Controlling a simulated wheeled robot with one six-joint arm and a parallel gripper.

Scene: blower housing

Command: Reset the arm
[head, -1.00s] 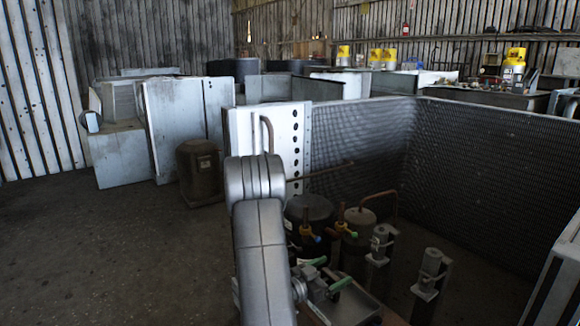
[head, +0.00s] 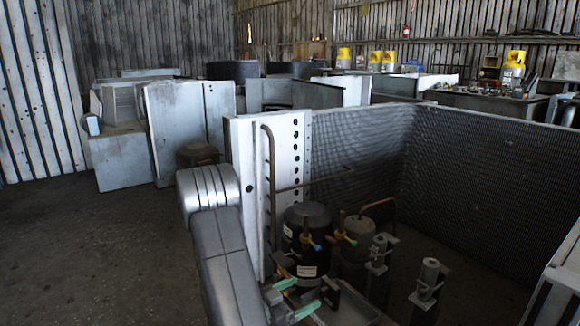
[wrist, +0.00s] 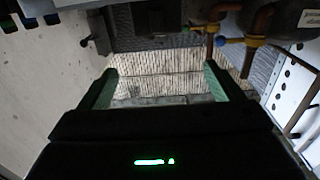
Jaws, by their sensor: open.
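My gripper (head: 296,297) is at the lower middle of the head view, at the end of my silver arm, with its two green-tipped fingers apart. In the wrist view my gripper (wrist: 160,85) has a finger on either side and nothing between them; a pale ribbed surface shows beyond. In the head view the fingers appear in front of the black compressor (head: 308,255). I cannot tell the exact distance between them.
A white perforated panel (head: 272,170) stands just behind my arm, with a copper pipe along it. A dark finned coil (head: 480,185) encloses the right side. Valves and a grey cylinder (head: 428,280) stand inside. The floor (head: 90,260) at left is clear.

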